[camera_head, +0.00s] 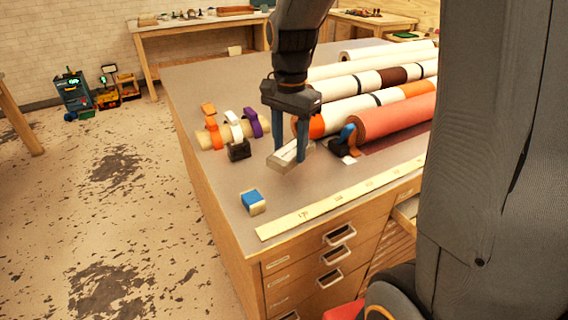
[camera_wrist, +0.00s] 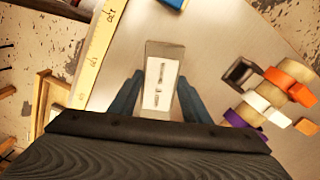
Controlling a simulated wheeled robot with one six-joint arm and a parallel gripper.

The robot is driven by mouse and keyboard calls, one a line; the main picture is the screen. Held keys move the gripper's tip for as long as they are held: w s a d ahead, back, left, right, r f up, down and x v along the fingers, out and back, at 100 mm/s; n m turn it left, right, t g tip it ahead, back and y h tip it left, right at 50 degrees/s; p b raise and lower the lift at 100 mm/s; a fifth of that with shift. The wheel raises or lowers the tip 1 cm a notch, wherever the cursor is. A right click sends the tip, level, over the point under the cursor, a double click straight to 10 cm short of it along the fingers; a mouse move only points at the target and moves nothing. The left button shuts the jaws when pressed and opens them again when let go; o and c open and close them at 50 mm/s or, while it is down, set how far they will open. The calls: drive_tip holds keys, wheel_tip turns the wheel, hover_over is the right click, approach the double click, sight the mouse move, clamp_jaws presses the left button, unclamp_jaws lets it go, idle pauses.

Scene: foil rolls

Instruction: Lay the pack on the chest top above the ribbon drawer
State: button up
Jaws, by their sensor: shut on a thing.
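The pack (camera_head: 283,160) is a small pale grey box with a white label on its upper face. My gripper (camera_head: 290,152) is shut on it, one blue finger on each side, above the near left part of the chest top (camera_head: 222,178). I cannot tell if the pack touches the surface. In the wrist view the pack (camera_wrist: 165,52) lies between the fingers, its label facing the camera. The chest's front shows several drawers with cup handles and small labels (camera_head: 278,262), too small to read, so I cannot tell which is the ribbon drawer.
A yellow ruler strip (camera_head: 330,200) runs along the front edge, with a blue and cream block (camera_head: 253,201) to its left. Tape rolls (camera_head: 233,127) on a rod stand left of my gripper. Large foil rolls (camera_head: 390,118) fill the back right. One drawer (camera_head: 407,208) at right stands open.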

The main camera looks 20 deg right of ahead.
sight(290, 151)
drive_tip(key=shift+f+p, duration=0.45)
drive_tip(key=shift+f, duration=2.5)
drive_tip(key=o, duration=1.1)
drive_tip(key=shift+f, duration=0.1)
drive_tip(key=shift+o, duration=0.2)
wheel_tip(290, 151, up, 12)
drive_tip(key=shift+r+b, duration=0.15)
drive_tip(key=shift+b, duration=1)
